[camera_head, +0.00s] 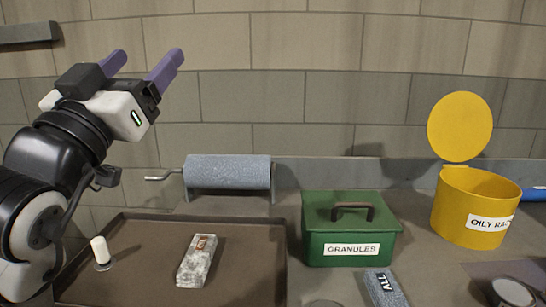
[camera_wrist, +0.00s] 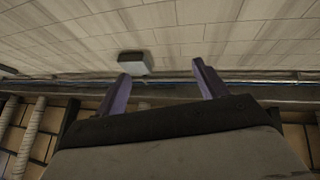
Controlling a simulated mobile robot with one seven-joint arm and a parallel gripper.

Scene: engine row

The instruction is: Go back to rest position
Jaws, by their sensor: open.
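My gripper (camera_head: 142,68) is raised at the upper left of the head view, high above the worktop and in front of the tiled wall. Its two purple fingers are spread apart with nothing between them. The wrist view shows the same open fingers of my gripper (camera_wrist: 163,88), pointing toward the wall. My arm comes in from the left edge of the head view.
Below are a brown tray (camera_head: 140,235) with a white peg (camera_head: 101,250) and a grey-white block (camera_head: 197,260), a blue-grey roll (camera_head: 228,171), a green granules box (camera_head: 350,228) and an open yellow rag bin (camera_head: 460,210). The air around my gripper is clear.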

